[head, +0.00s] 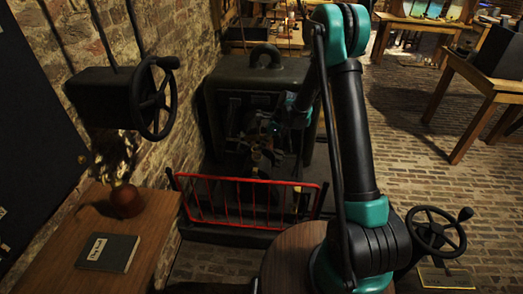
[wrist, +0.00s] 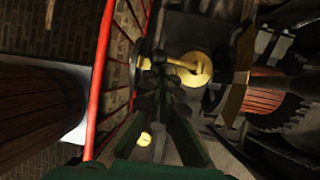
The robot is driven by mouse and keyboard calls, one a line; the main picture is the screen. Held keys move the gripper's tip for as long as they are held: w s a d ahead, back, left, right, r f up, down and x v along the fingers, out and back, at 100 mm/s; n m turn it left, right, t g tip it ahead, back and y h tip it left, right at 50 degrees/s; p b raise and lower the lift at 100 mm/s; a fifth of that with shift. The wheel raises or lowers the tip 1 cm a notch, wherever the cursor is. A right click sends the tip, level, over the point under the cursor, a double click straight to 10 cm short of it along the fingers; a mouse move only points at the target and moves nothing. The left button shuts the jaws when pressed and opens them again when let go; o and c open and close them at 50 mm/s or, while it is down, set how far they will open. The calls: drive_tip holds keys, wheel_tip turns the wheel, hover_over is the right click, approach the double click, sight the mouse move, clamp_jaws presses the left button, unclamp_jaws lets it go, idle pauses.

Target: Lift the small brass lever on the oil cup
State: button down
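In the wrist view, a brass piece, likely the oil cup (wrist: 198,68), has a round body and a short brass bar, likely its lever (wrist: 178,64), reaching left from it. My gripper (wrist: 160,70) is in front of this bar, its dark fingers drawn together at the tips. The tips overlap the bar's left end in the picture; I cannot tell whether they touch it. I see nothing clearly held between them. In the head view, my gripper (head: 273,128) is low against the dark machine (head: 258,78), and the brass piece is too small and dark to make out.
A red railing (head: 245,200) stands in front of the machine and runs along the left of the wrist view (wrist: 98,80). A toothed wheel (wrist: 285,115) is at the right. A wooden table (head: 150,230) with a book (head: 107,252) is at left. A small brass knob (wrist: 145,139) lies lower.

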drive_tip(key=shift+w+r, duration=0.9)
drive_tip(key=shift+w, duration=0.3)
drive_tip(key=shift+r, duration=0.15)
idle(0.8)
drive_tip(key=shift+r, duration=0.65)
